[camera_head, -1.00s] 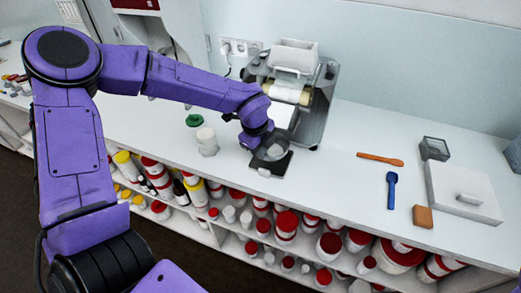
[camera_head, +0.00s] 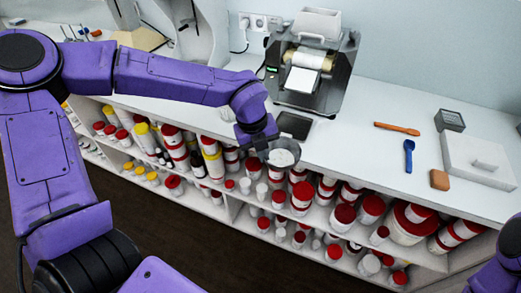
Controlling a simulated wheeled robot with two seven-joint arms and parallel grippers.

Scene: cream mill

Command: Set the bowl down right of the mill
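The mill (camera_head: 309,81) is a grey machine with pale rollers and a white hopper, at the back of the white counter (camera_head: 350,140). The bowl (camera_head: 284,156) is small and grey, with white stuff inside. My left gripper (camera_head: 268,147) is shut on its left rim side and holds it roughly level near the counter's front edge, over the shelves in this view. The fingertips are partly hidden. The counter right of the mill is bare up to the orange spatula (camera_head: 397,129). Of my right arm only a purple part shows at the lower right corner; its gripper is out of view.
A dark flat pad (camera_head: 294,124) lies in front of the mill. Shelves below hold several jars.

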